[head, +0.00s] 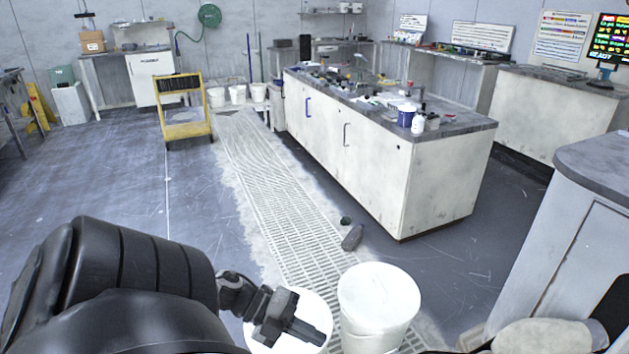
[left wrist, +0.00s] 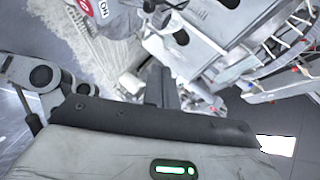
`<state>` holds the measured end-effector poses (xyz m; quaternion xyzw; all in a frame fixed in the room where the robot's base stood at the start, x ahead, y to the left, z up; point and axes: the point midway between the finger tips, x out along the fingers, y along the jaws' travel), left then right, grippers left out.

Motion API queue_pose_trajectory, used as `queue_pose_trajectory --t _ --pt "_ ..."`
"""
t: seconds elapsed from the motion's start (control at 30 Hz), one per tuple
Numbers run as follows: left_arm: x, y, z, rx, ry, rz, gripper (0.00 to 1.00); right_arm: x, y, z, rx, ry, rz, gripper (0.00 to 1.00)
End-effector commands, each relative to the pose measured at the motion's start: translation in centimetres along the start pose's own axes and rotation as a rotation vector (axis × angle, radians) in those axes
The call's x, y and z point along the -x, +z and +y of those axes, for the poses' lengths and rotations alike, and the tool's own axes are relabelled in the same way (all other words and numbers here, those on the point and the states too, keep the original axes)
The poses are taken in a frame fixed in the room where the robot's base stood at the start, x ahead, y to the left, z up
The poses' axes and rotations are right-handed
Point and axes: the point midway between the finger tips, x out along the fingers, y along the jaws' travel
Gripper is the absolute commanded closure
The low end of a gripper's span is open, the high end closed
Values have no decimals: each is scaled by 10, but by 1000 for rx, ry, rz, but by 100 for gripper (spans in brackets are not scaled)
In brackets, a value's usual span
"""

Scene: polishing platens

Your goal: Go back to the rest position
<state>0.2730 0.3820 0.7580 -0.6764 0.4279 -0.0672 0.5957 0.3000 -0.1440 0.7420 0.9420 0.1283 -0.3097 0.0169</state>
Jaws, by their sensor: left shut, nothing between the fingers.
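My left gripper (head: 312,333) is at the bottom of the head view, low and in front of me, with its dark arm coming in from the left. It is shut and empty. A white bucket lid or round white top (head: 262,334) shows behind and below it. A white lidded bucket (head: 379,300) stands just to its right, apart from it in the picture. In the left wrist view the dark fingers of the left gripper (left wrist: 162,88) show close together with nothing between them. My right gripper is not in view.
A long white island bench (head: 372,160) with a cluttered dark top stands ahead. A grey-topped cabinet (head: 560,235) is close on the right. A dark bottle (head: 352,238) lies on the floor grating (head: 285,215). A yellow cart (head: 184,125) stands further back. The floor at left is clear.

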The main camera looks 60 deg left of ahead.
Motion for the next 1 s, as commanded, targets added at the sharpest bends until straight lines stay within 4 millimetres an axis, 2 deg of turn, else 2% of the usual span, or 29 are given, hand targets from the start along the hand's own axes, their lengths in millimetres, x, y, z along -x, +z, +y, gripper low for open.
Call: queue_pose_trajectory --t 0.37,0.47,0.57,0.7,0.8,0.9,1.0 --pt "-2 0 -1 2 -5 -6 100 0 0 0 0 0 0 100" --pt "-11 2 -8 24 -44 -59 100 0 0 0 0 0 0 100" --pt "-30 7 -24 94 -133 -184 100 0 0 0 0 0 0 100" --pt "-53 15 -51 294 -283 -434 100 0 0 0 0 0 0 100" --pt "-62 15 -60 489 -354 -604 100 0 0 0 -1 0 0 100" --pt "-67 6 -60 710 -381 -751 100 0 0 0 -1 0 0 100" --pt "-72 -14 -54 942 -358 -867 100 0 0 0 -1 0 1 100"
